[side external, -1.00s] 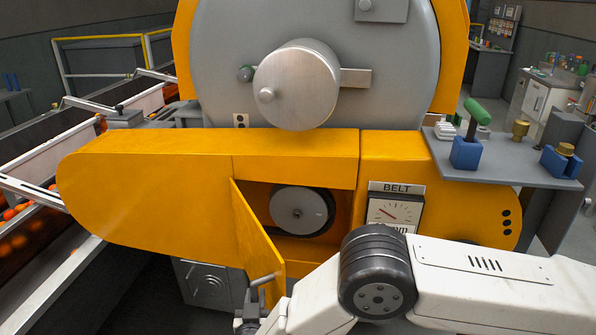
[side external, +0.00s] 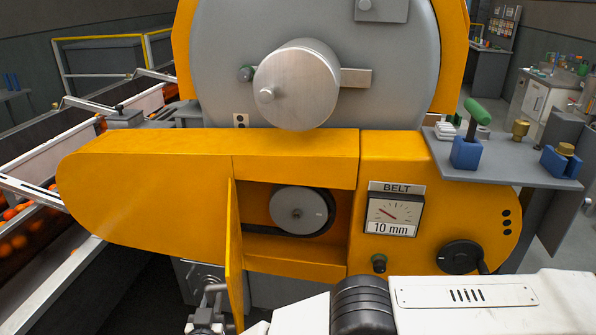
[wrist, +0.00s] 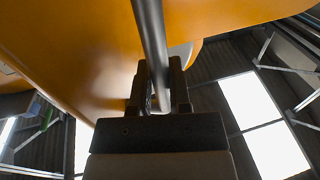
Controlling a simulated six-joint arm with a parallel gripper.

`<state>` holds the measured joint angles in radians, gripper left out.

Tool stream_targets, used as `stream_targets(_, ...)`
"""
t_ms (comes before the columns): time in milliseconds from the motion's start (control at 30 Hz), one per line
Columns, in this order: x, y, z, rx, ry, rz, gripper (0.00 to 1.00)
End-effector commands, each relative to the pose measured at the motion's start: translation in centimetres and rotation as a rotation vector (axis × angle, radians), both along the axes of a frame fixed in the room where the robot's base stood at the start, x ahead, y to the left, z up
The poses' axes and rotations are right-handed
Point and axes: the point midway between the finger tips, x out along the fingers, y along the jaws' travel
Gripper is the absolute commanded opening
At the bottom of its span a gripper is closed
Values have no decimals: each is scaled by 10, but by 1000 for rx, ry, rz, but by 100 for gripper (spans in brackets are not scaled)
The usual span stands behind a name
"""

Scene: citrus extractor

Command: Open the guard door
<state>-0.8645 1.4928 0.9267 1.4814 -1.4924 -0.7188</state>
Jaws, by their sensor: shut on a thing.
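The yellow guard door (side external: 234,255) is hinged at its left edge and stands swung outward, nearly edge-on in the side view. The opening behind it shows a grey pulley (side external: 300,211) and a dark belt. My gripper (side external: 208,314) is at the door's lower outer edge, shut on the grey bar handle (side external: 215,288). In the wrist view the handle (wrist: 150,35) runs down between the two dark fingers (wrist: 160,92), with the yellow door panel (wrist: 80,50) behind. The finger contact is partly hidden in the side view.
A side shelf (side external: 500,165) holds a green-handled lever. A conveyor with oranges (side external: 20,235) is at left.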

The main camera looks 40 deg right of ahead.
Motion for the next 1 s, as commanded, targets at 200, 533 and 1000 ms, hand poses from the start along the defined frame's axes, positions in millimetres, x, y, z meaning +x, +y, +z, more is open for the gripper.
stream_targets(200, 7, 10, 0, 1, -1, 1, 0)
stream_targets(533, 12, 17, 0, 1, -1, 1, 0)
stream_targets(1000, 12, 17, 0, 1, -1, 1, 48)
